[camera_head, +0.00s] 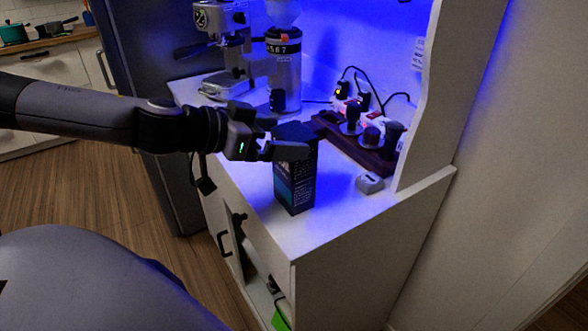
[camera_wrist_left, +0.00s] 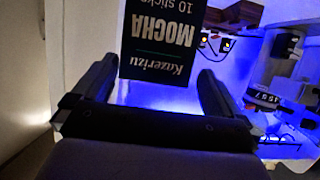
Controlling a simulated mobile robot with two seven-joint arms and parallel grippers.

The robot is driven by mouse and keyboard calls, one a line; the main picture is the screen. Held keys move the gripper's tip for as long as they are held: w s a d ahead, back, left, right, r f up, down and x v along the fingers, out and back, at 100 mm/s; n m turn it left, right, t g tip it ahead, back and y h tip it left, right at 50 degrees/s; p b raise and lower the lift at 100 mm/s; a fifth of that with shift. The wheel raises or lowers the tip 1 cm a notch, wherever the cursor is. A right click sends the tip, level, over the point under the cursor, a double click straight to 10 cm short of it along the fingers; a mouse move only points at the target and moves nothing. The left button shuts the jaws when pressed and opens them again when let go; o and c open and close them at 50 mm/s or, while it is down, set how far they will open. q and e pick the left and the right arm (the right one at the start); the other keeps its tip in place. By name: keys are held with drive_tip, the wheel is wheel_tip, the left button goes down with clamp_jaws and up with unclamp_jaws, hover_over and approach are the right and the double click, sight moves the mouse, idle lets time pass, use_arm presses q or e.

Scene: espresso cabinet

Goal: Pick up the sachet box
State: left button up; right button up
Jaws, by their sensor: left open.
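The sachet box (camera_head: 296,176) is a dark upright carton on the white cabinet top, near its front edge. My left gripper (camera_head: 290,143) is at the upper part of the box. In the left wrist view my left gripper (camera_wrist_left: 157,85) is open, one finger on each side of the box, with visible gaps beside it. Its far finger is partly hidden in the head view. My right gripper is not in view.
An espresso machine (camera_head: 222,45) and a grinder (camera_head: 284,70) stand behind the box. A dark wooden stand (camera_head: 352,148) with tools is at the back right. A small grey object (camera_head: 369,183) lies right of the box. The front right of the cabinet top (camera_head: 318,225) is clear.

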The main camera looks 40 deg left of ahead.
sight(302, 136)
use_arm(q)
drive_tip(key=shift+d+b+x, duration=0.3)
drive_tip(key=shift+b+x, duration=0.55)
drive_tip(key=shift+x, duration=0.55)
drive_tip(key=shift+w+d+f+b, duration=0.15)
drive_tip(key=shift+w+b, duration=0.15)
drive_tip(key=shift+w, duration=0.15)
drive_tip(key=shift+w+d, duration=0.25)
drive_tip(key=shift+w, duration=0.15)
drive_tip(key=shift+c, duration=0.3)
drive_tip(key=c, duration=1.3)
